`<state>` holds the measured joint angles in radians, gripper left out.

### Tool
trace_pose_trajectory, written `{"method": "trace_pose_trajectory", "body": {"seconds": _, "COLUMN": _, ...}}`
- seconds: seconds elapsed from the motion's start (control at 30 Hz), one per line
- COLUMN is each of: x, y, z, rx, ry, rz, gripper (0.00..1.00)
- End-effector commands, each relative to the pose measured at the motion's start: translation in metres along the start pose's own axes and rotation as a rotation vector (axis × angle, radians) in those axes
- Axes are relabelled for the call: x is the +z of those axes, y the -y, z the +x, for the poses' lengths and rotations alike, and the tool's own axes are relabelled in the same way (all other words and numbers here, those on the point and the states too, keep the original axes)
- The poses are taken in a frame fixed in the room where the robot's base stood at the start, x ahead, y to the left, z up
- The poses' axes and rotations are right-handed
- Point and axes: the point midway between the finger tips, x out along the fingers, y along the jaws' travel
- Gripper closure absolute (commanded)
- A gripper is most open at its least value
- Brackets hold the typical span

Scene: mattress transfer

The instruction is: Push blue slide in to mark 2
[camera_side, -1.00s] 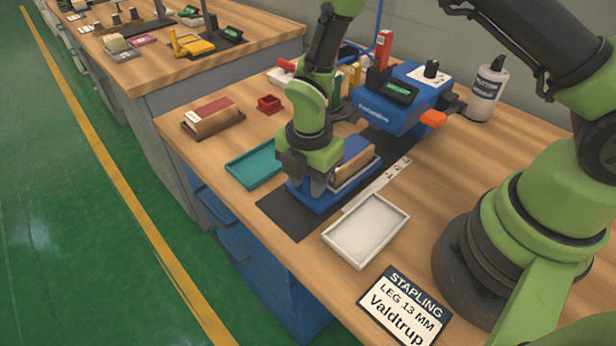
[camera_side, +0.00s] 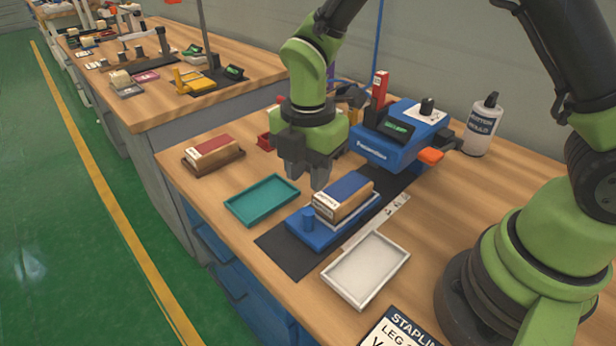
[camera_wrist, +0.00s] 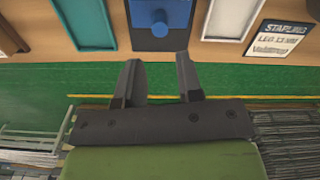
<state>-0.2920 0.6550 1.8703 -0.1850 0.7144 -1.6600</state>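The blue slide (camera_side: 318,238) sits on the black track, carrying a brown block (camera_side: 343,197) with a blue top. A round blue knob (camera_side: 307,218) stands on the slide's near end; it also shows in the wrist view (camera_wrist: 159,27). A pale strip with marks (camera_side: 378,220) lies along the slide's right side; its numbers are too small to read. My gripper (camera_side: 306,180) hangs above and behind the knob, clear of slide and block. In the wrist view my gripper (camera_wrist: 160,72) has its two fingers apart with nothing between them.
A blue stapling machine (camera_side: 392,145) stands at the track's far end. A teal tray (camera_side: 262,200) lies left of the slide, a white tray (camera_side: 367,268) right. A brown block with a red top (camera_side: 212,152) lies at far left; a bottle (camera_side: 484,128) stands at back right.

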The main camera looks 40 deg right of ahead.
Motion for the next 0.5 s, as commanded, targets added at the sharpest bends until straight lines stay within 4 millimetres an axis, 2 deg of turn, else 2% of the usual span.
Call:
{"method": "trace_pose_trajectory", "body": {"seconds": 0.1, "x": 0.0, "y": 0.0, "z": 0.0, "rx": 0.0, "ry": 0.0, "rz": 0.0, "gripper": 0.64}}
{"method": "trace_pose_trajectory", "body": {"seconds": 0.17, "x": 0.0, "y": 0.0, "z": -0.003, "rx": 0.002, "ry": 0.0, "rz": 0.0, "gripper": 0.52}}
{"method": "trace_pose_trajectory", "body": {"seconds": 0.23, "x": 0.0, "y": 0.0, "z": -0.009, "rx": 0.002, "ry": 0.0, "rz": 0.0, "gripper": 0.52}}
{"method": "trace_pose_trajectory", "body": {"seconds": 0.33, "x": 0.001, "y": 0.0, "z": -0.004, "rx": -0.003, "ry": 0.0, "rz": 0.0, "gripper": 0.52}}
{"method": "trace_pose_trajectory", "body": {"seconds": 0.5, "x": 0.001, "y": 0.001, "z": 0.02, "rx": -0.008, "ry": 0.0, "rz": 0.0, "gripper": 0.52}}
